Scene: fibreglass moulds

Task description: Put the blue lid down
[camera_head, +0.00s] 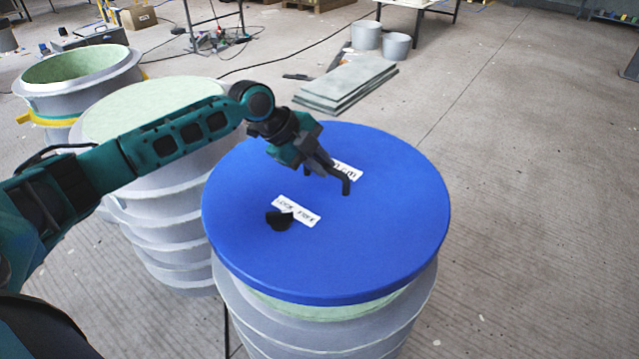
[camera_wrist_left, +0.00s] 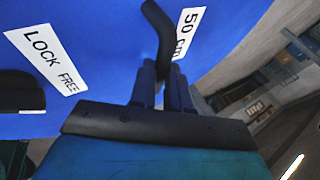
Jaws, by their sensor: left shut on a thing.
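The blue lid (camera_head: 330,245) is a round disc with white labels reading "LOCK FREE" and "50 cm"; it also fills much of the left wrist view (camera_wrist_left: 95,105). It lies level over a grey cylindrical mould (camera_head: 325,335). A pale green band shows under its front edge; I cannot tell whether lid and mould touch. My left gripper (camera_head: 322,168) is shut on a bent black handle (camera_wrist_left: 157,30) on the lid, near the "50 cm" label. My right gripper is not in view.
A pale-green-topped grey mould (camera_head: 150,105) stands close on the left, with an open mould (camera_head: 75,70) behind it. Stacked grey slabs (camera_head: 345,85) and grey buckets (camera_head: 397,46) sit on the floor behind. A cable crosses the floor. The concrete floor (camera_head: 540,200) on the right is clear.

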